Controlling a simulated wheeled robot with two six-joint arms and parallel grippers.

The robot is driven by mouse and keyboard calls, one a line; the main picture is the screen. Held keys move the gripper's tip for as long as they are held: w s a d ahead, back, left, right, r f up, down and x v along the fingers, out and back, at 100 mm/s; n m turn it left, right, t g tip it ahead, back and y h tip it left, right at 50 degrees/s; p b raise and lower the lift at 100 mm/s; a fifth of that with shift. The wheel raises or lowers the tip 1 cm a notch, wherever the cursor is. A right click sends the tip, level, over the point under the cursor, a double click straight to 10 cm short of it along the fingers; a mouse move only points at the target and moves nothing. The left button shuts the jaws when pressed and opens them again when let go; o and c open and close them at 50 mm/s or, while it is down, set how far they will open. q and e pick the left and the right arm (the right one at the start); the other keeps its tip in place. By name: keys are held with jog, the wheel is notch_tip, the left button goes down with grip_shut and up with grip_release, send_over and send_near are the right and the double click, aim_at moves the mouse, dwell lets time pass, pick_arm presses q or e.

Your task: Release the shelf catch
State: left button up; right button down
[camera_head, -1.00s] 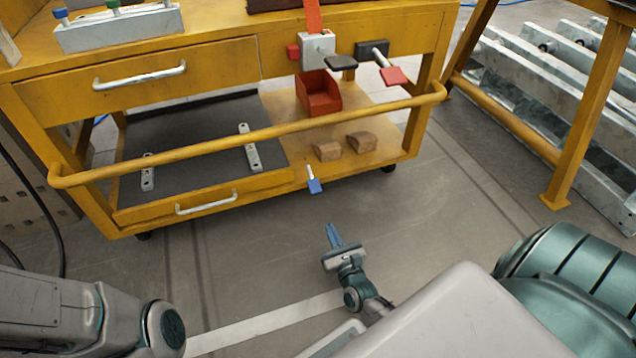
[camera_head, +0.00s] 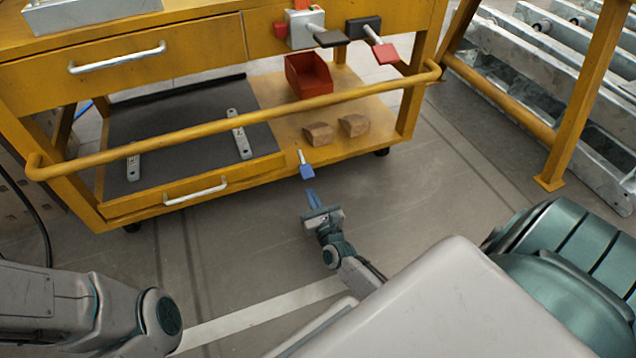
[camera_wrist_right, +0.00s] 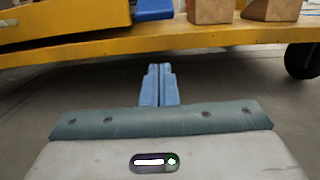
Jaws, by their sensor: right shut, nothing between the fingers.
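A small catch with a blue tab (camera_head: 307,172) on a short pale stem sticks out from the front edge of the yellow cart's lower shelf. In the right wrist view the blue tab (camera_wrist_right: 153,9) is cut by the top edge. My right gripper (camera_head: 313,195) has slim blue fingers, shut and empty. It is just in front of and below the tab in the head view, with a small gap between them. In the right wrist view the fingers (camera_wrist_right: 160,85) point toward the shelf edge, below the tab. My left gripper is out of view; only my left arm shows.
A yellow rail (camera_head: 230,118) runs across the cart's front above the catch. The lower shelf holds a red bin (camera_head: 308,76), two wooden blocks (camera_head: 319,135) and a dark mat (camera_head: 185,145). Red and black levers are higher up. The floor (camera_head: 420,200) around the gripper is clear.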

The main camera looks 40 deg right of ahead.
aim_at(303, 163)
jog(key=r, duration=0.2)
jog(key=w+r+p, duration=0.1)
jog(key=r, duration=0.1)
jog(key=shift+d, duration=0.15)
